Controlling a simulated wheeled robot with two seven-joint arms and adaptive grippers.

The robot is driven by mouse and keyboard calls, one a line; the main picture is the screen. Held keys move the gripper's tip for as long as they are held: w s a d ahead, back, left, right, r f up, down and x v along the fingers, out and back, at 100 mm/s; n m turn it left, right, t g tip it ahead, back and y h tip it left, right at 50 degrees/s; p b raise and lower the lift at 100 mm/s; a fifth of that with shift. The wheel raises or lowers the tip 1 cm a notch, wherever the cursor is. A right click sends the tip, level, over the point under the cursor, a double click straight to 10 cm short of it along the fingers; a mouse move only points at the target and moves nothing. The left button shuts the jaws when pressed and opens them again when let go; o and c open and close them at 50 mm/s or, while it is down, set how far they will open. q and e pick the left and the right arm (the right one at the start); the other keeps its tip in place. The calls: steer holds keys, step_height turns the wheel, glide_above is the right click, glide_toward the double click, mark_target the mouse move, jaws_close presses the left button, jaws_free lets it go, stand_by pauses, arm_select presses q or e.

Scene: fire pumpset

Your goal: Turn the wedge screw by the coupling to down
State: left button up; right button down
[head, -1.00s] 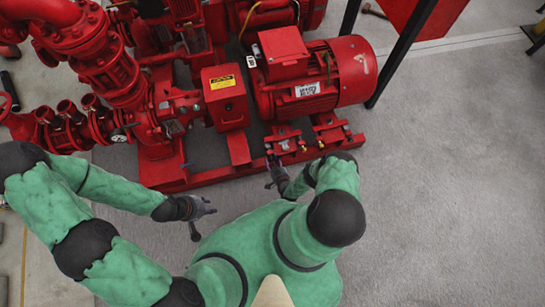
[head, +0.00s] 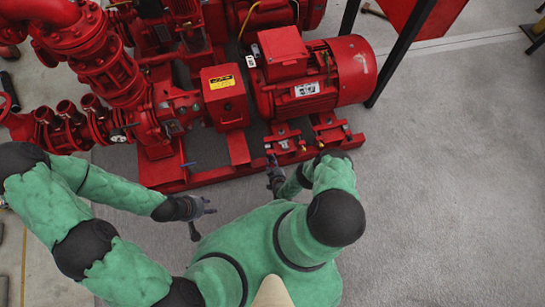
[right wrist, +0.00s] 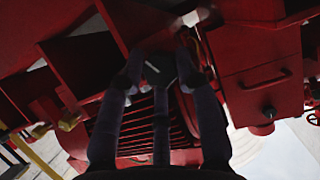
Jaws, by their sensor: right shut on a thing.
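The red motor (head: 320,80) stands on feet on the red base frame (head: 215,174), to the right of the red box with the yellow label (head: 226,98) by the coupling. My right gripper (head: 271,163) is at the front edge of the motor's left foot, nearest that box. In the right wrist view its fingers (right wrist: 160,75) are closed around a small dark piece with a pale line, which I take as the wedge screw (right wrist: 153,67). The fingers hide most of it, and its turn is hard to read. My left gripper (head: 205,211) hangs open and empty over the floor.
A second motor foot (head: 330,130) with yellow fittings is just right of my right gripper. Red pump pipes (head: 100,60) fill the left. Black posts (head: 400,52) stand behind the motor. The grey floor (head: 450,190) at right is clear.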

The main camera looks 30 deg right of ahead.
steer(key=shift+a+n+h, duration=0.3)
steer(key=shift+n+h, duration=0.2)
steer(key=shift+n, duration=0.4)
steer(key=shift+a, duration=0.1)
steer(key=c, duration=0.9)
jaws_free()
steer(key=shift+w+d+r, duration=0.1)
steer(key=shift+d, duration=0.1)
steer(key=shift+r, duration=0.75)
steer(key=shift+a+r, duration=0.1)
steer(key=shift+r, duration=4)
